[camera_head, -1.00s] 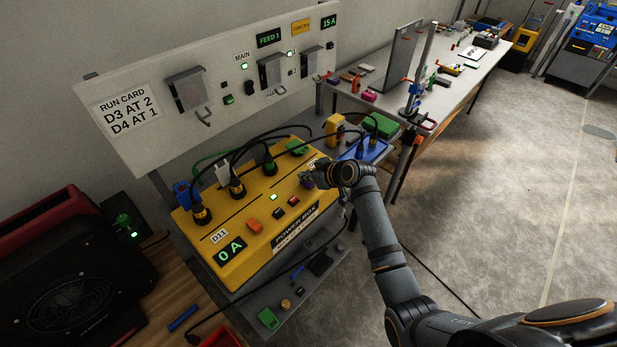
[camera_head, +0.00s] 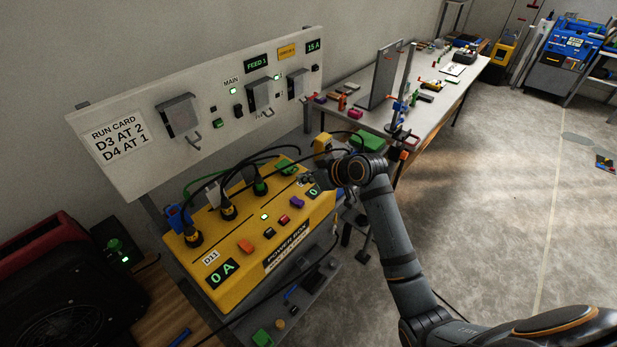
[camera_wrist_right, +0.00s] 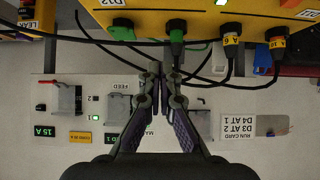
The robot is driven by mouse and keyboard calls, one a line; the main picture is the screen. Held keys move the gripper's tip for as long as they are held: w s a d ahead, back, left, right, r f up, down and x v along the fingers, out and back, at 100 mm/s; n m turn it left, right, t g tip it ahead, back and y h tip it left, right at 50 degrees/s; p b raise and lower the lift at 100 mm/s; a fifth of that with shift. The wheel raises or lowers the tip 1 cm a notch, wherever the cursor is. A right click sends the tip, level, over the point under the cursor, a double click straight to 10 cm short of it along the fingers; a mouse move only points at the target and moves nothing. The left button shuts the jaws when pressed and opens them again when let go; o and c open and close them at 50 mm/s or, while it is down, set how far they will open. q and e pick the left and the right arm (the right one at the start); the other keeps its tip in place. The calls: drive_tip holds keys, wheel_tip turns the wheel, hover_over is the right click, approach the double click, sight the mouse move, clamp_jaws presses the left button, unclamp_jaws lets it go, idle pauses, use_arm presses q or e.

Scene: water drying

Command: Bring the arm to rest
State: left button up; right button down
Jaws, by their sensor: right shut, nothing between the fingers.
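My right arm comes in from the lower right of the head view. Its gripper (camera_head: 308,180) is at the right end of the yellow power box (camera_head: 225,285), partly hidden by the wrist. In the right wrist view the gripper's two fingers (camera_wrist_right: 156,84) are together and empty, with the box's plugs and cables beyond the tips. I cannot tell whether the fingers touch a cable. My left gripper is not in view.
The feed panel (camera_head: 140,178) with its run card (camera_head: 119,137) stands behind the box. Black and green cables loop over the box. A workbench (camera_head: 372,121) with small parts runs to the back right. A dark red-framed machine (camera_head: 58,285) is at lower left. The floor (camera_head: 500,220) at right is open.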

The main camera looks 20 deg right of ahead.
drive_tip(key=shift+s+d+r, duration=0.3)
drive_tip(key=shift+s+r, duration=0.25)
drive_tip(key=shift+r, duration=0.25)
